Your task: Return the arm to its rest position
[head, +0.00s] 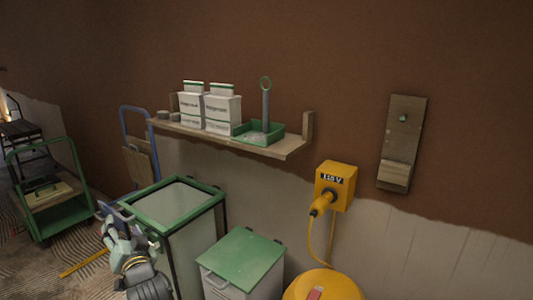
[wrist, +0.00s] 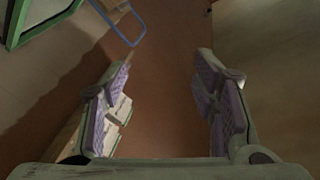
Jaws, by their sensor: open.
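My gripper (head: 113,217) is at the lower left of the head view, beside the left side of the green-framed bin (head: 137,208). In the wrist view my gripper (wrist: 166,75) shows its two purple-padded fingers spread wide apart. Nothing is between the fingers; brown wall shows behind the gap. Part of my arm shows below the gripper in the head view, and its lower links are cut off by the frame edge.
A wooden shelf (head: 291,149) holds white boxes (head: 222,113) and a green tray (head: 278,130). A blue-handled cart (head: 123,122) leans behind the bin.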

